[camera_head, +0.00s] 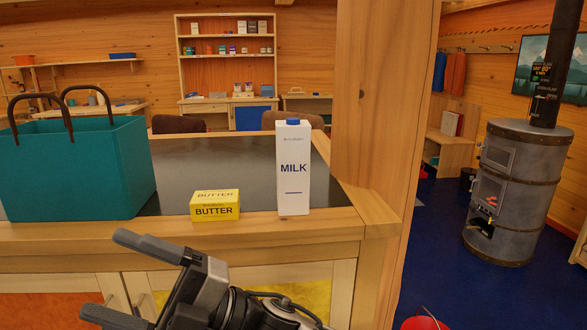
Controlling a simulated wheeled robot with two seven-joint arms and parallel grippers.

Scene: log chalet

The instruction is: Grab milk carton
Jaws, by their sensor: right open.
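The milk carton (293,180) is white with a blue cap and stands upright on the counter (193,172), near its front edge. My right gripper (107,277) is in front of the counter, lower than the carton and to its left. Its two dark fingers are spread apart, with nothing between them, and it does not touch the carton. My left gripper is not in view.
A yellow butter box (215,205) sits just left of the carton. A teal bag (78,167) with dark handles stands at the counter's left. A wooden post (375,110) rises close to the carton's right. A stove (513,190) stands farther right.

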